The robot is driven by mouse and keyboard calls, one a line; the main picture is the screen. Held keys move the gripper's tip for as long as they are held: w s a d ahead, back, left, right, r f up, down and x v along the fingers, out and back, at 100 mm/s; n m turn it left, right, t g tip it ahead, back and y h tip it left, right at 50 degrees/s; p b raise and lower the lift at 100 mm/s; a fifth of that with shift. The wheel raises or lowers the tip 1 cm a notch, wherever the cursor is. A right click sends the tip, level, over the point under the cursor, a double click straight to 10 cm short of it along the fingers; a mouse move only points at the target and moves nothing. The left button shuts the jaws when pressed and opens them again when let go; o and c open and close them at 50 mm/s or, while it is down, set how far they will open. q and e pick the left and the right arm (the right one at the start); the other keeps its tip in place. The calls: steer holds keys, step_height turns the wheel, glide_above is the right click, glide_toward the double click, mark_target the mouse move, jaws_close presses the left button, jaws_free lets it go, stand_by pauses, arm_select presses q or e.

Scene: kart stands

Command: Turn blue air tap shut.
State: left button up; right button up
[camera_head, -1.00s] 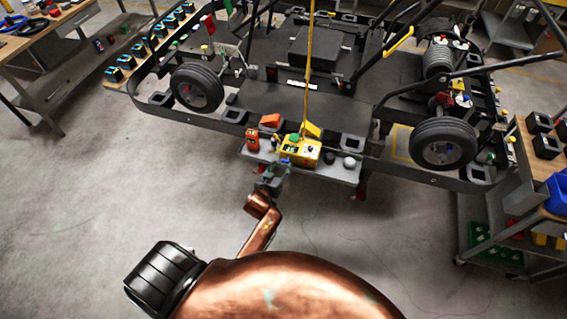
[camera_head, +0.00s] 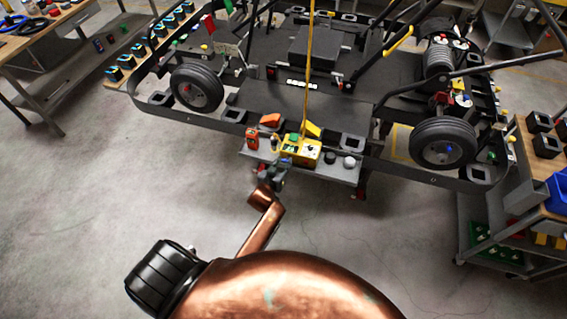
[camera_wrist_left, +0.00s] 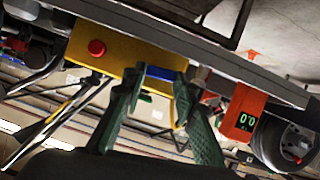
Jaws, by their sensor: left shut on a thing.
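The blue air tap (camera_wrist_left: 166,74) shows in the left wrist view as a short blue bar at the front of the yellow box (camera_wrist_left: 118,54). My left gripper (camera_wrist_left: 160,80) has its two green-grey fingers on either side of the blue bar, shut on it. In the head view my left gripper (camera_head: 273,175) is at the front edge of the grey shelf, just below the yellow box (camera_head: 301,151). The tap is too small and covered there to make out its angle. My right gripper is not in view.
An orange device with a digital readout (camera_wrist_left: 242,112) stands beside the yellow box; it also shows in the head view (camera_head: 252,139). A kart wheel (camera_head: 444,143) is further right. The floor in front is clear.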

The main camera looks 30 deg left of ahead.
arm_select(q)
steer(key=c, duration=0.4)
steer(key=shift+o, duration=0.2)
steer(key=shift+d+m+y, duration=0.1)
steer(key=shift+m+y, duration=0.2)
steer(key=shift+m, duration=0.2)
steer(key=shift+r, duration=0.1)
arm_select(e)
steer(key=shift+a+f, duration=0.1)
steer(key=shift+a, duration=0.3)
arm_select(q)
steer(key=o, duration=1.2)
steer(key=shift+c, duration=0.2)
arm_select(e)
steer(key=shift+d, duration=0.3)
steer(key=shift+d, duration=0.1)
